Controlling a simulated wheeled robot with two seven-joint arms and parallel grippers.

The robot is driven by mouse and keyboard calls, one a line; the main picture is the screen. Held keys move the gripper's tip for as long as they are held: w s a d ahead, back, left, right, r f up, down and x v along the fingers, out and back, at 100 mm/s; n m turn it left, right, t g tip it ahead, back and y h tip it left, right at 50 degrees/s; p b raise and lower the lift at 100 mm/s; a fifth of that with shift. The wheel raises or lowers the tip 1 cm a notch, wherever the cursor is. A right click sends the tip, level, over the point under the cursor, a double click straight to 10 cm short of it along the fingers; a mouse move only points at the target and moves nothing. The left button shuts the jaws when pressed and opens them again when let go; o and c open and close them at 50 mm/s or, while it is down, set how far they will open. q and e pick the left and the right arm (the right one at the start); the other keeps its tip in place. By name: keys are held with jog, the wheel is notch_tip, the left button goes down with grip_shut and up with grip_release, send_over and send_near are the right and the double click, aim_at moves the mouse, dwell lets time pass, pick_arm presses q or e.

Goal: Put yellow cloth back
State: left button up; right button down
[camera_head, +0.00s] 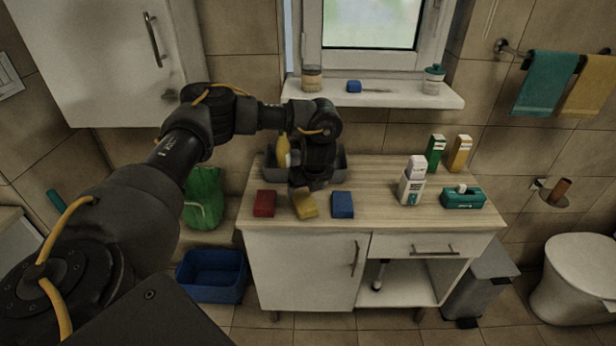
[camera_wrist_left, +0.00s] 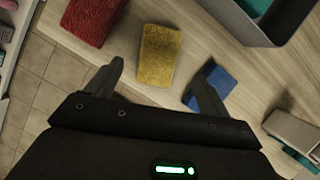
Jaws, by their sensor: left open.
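The yellow cloth (camera_head: 305,205) lies on the wooden counter between a red cloth (camera_head: 265,203) and a blue cloth (camera_head: 342,204). In the left wrist view the yellow cloth (camera_wrist_left: 158,54) lies just beyond and between the fingertips, with the red cloth (camera_wrist_left: 92,20) to its left and the blue cloth (camera_wrist_left: 214,86) partly behind the right finger. My left gripper (camera_head: 305,190) is above the yellow cloth in the head view; it also shows open and empty in the left wrist view (camera_wrist_left: 162,78). My right gripper is not in view.
A grey bin (camera_head: 335,164) holding a yellow bottle (camera_head: 283,152) stands at the counter's back left, behind my left gripper. White dispensers (camera_head: 411,186) and a teal tissue box (camera_head: 463,197) stand on the right. The counter between the blue cloth and the dispensers is clear.

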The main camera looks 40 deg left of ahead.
pick_arm(q)
jog(key=shift+v, duration=2)
jog(key=shift+f, duration=0.1)
